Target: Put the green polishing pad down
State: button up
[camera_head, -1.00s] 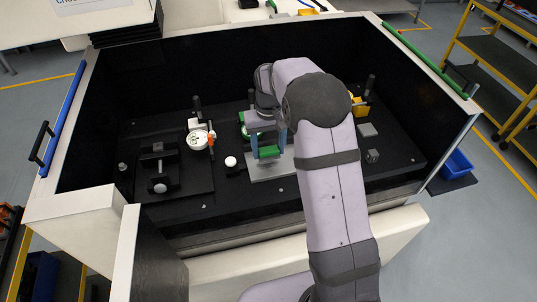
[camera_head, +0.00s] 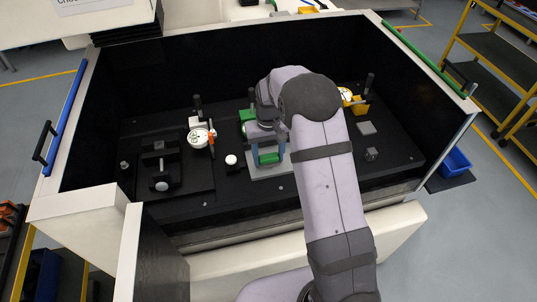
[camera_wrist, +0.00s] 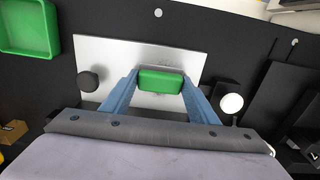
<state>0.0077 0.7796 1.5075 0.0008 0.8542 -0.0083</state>
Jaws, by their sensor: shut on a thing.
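The green polishing pad (camera_wrist: 161,80) is between the blue fingertips of my gripper (camera_wrist: 160,84) in the wrist view. My gripper is shut on it. The pad is over a light grey metal plate (camera_wrist: 185,50); I cannot tell whether it touches the plate. In the head view the pad (camera_head: 268,158) shows low between the fingers of my gripper (camera_head: 269,160), over the grey plate (camera_head: 270,174). My wrist and arm hide part of the plate's back.
A green tray (camera_wrist: 28,28) lies beyond the plate's corner. A dark round knob (camera_wrist: 88,81) is on the plate's left. A white-topped ball (camera_wrist: 231,103) stands to the right. In the head view, a black clamp fixture (camera_head: 160,165) and a white dial (camera_head: 201,137) stand left.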

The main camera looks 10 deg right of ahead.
aim_at(269, 156)
jog(key=o, duration=0.9)
jog(key=shift+o, duration=0.2)
notch_tip(269, 156, up, 12)
jog(key=b, duration=0.2)
jog(key=shift+r+b, duration=0.15)
jog(key=shift+b, duration=0.2)
jog(key=s+f, duration=0.3)
jog(key=s, duration=1)
jog(key=s+f, duration=0.4)
jog(key=s, duration=0.9)
jog(key=shift+s+a, duration=0.2)
jog(key=shift+s, duration=0.05)
jog(key=shift+f, duration=0.1)
